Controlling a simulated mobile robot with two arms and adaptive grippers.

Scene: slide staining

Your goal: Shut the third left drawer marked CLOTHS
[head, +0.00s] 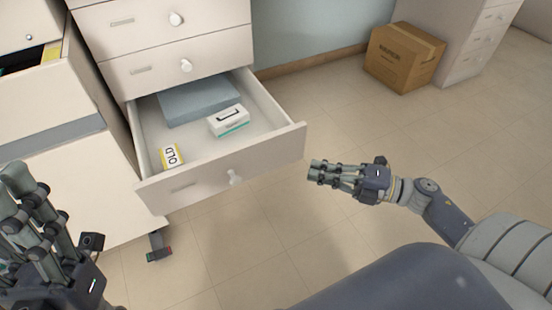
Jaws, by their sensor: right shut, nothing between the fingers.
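A white drawer (274,152) stands pulled well out of the white cabinet (160,50), the lowest drawer in view.
Two closed drawers with knobs sit above the open one. At the left, another cabinet has a partly open drawer (40,58). A cardboard box (404,56) stands by another cabinet (470,40) at the back right. The tiled floor (320,110) between is clear.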

